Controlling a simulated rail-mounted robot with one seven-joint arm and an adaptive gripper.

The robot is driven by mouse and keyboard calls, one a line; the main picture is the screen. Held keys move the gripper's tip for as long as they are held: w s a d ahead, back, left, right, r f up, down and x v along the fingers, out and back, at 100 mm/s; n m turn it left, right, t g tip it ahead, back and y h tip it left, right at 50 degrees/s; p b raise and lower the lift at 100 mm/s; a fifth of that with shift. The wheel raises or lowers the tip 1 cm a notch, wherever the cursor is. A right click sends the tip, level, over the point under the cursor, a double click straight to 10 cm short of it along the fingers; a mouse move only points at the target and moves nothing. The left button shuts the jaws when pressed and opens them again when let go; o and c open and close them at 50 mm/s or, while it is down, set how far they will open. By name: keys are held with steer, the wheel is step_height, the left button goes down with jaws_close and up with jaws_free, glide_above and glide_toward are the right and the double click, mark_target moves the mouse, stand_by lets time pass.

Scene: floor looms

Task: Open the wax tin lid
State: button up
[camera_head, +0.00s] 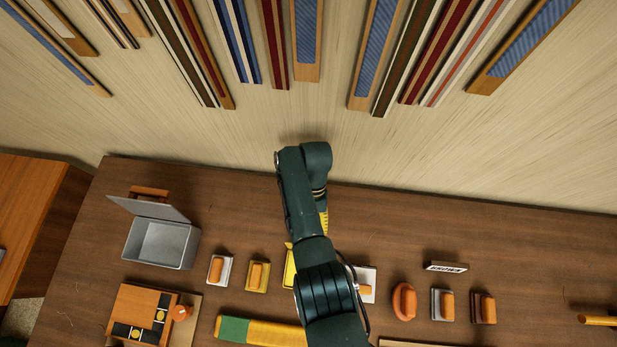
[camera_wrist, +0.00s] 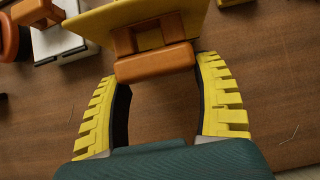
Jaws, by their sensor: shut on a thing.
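A grey metal box (camera_head: 160,245), which looks like the wax tin, stands at the left of the table in the head view. Its thin lid (camera_head: 150,208) is up at a slant and the inside looks empty. My gripper (camera_wrist: 155,75) is well to the right of this box. Its yellow ridged fingers are shut on an orange handle (camera_wrist: 155,62). The handle is fixed to a yellow plate (camera_wrist: 120,18). The yellow plate also shows in the head view (camera_head: 289,268), partly hidden by my arm.
A row of small handled blocks flanks my arm, such as a white one (camera_head: 220,269), a yellow one (camera_head: 257,276) and an orange knob (camera_head: 404,300). A small sign (camera_head: 446,266) stands to the right. A green and yellow roll (camera_head: 260,331) lies at the front.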

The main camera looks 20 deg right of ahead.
steer(key=o, duration=1.3)
steer(key=shift+r, duration=0.1)
